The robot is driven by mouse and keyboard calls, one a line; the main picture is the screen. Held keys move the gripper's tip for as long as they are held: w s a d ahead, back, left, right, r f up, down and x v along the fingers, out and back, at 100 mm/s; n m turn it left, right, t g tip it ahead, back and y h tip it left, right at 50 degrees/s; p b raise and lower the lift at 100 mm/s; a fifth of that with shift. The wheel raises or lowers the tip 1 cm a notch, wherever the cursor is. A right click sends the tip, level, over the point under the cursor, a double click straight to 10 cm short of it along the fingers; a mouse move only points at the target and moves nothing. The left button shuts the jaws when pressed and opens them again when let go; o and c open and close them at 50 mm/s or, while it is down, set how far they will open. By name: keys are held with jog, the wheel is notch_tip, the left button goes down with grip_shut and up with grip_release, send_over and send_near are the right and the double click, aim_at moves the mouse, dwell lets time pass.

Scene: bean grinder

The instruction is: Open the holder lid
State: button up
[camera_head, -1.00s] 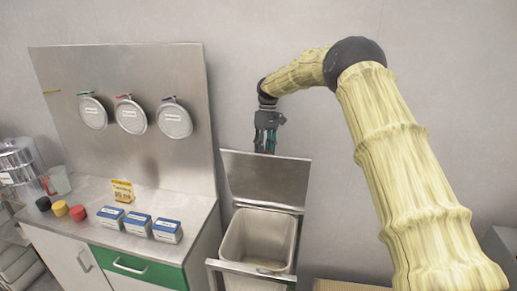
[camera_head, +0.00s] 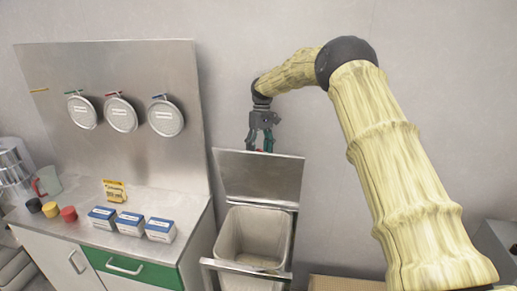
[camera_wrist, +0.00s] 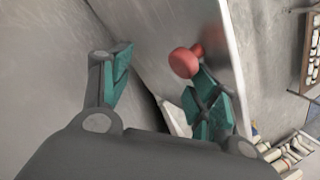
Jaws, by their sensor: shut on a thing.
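The holder lid (camera_head: 258,178) is a flat metal plate standing raised at the back of the open holder bin (camera_head: 256,235). My gripper (camera_head: 261,147) is at the lid's top edge, partly hidden behind it. In the wrist view, the lid (camera_wrist: 165,45) runs between my two green fingers (camera_wrist: 165,95), which are well apart. A red knob (camera_wrist: 186,61) on the lid's face is beside the right finger's tip and seems to touch it. How the left finger meets the lid is unclear.
A steel counter (camera_head: 100,236) with blue-and-white boxes (camera_head: 131,223) and small coloured cups stands left of the bin. Round silver discs (camera_head: 165,118) hang on the panel behind. The wall is close behind my gripper. A dark box (camera_head: 497,255) is at the far right.

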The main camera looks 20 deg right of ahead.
jog(key=shift+d, duration=0.25)
jog(key=v, duration=1.2)
jog(key=shift+a, duration=0.2)
jog(key=shift+a, duration=0.15)
